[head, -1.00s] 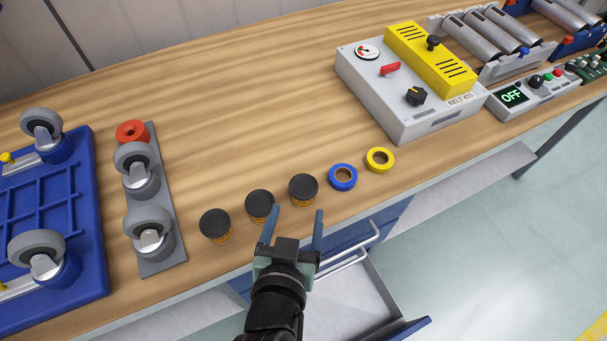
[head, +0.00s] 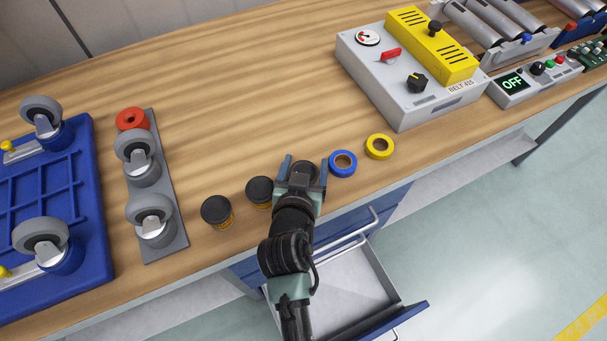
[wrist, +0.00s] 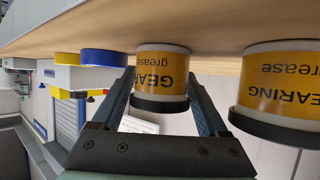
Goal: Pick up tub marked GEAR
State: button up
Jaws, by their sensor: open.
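The tub marked GEAR (wrist: 162,68) has an orange-yellow label reading "GEAR" and "grease" and a black lid; it appears upside down in the wrist view. In the head view its dark lid (head: 303,169) shows between my fingers, and the rest is hidden by my gripper. My gripper (head: 305,164) is open, with one finger on each side of the tub. Whether the fingers touch it I cannot tell. A second tub, label partly seen as "EARING grease" (wrist: 283,88), stands beside it and also shows left of my gripper in the head view (head: 260,192).
Another black-lidded tub (head: 216,211) stands farther left. A blue tape roll (head: 343,163) sits close to my gripper's right, then a yellow roll (head: 380,147). A caster plate (head: 165,250) is at left, a control box (head: 395,95) at back right. An open drawer (head: 365,295) is below the bench edge.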

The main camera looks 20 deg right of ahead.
jog(key=shift+w+d+f, duration=0.1)
jog(key=shift+w+d, duration=0.05)
jog(key=shift+w, duration=0.1)
jog(key=c, duration=1)
jog(key=shift+c, duration=0.4)
